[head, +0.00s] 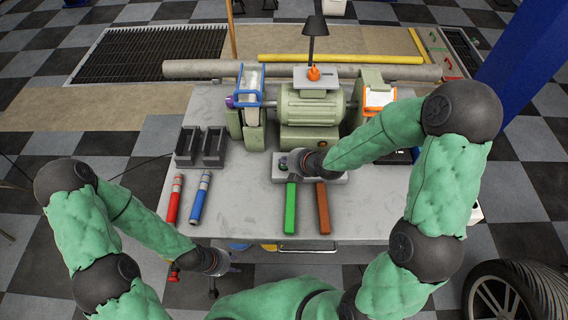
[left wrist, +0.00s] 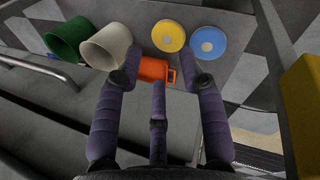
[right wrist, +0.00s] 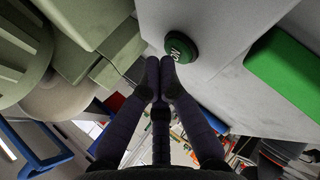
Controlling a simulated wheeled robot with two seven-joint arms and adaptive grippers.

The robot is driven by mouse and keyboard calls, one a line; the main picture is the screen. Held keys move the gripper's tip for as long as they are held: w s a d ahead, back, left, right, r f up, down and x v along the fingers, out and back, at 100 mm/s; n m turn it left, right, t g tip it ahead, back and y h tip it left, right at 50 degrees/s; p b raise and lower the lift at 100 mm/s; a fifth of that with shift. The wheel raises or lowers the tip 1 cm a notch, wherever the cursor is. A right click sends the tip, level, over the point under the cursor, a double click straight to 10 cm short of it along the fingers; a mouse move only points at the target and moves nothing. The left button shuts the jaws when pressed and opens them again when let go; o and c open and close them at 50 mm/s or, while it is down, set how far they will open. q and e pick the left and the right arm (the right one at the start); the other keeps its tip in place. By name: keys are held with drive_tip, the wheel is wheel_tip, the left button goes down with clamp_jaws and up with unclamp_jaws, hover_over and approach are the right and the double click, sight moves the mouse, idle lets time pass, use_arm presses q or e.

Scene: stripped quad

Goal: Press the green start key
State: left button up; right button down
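The green start key (right wrist: 181,47) is a round green button with white "ON" lettering on a grey control box (right wrist: 235,22) in the right wrist view. In the head view the box (head: 337,177) sits on the workbench in front of the motor, and my right gripper (head: 292,162) covers much of its left part. My right gripper (right wrist: 161,62) has its fingertips together and empty, close beside the key's edge. I cannot tell whether they touch it. My left gripper (left wrist: 159,80) is open and empty, low past the bench's front edge; it also shows in the head view (head: 222,265).
A green bar (head: 291,208) and a brown-red bar (head: 322,208) lie in front of the box. A green-grey motor (head: 310,108) stands behind. Red (head: 174,199) and blue (head: 200,197) tubes lie at left, near dark bins (head: 201,147). The bench middle-left is clear.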

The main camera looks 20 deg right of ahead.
idle(0.3)
drive_tip(key=shift+f+b, duration=0.45)
drive_tip(key=shift+b, duration=0.35)
drive_tip(key=shift+r, duration=0.45)
drive_tip(key=shift+r+p, duration=1.7)
drive_tip(key=shift+r, duration=1.35)
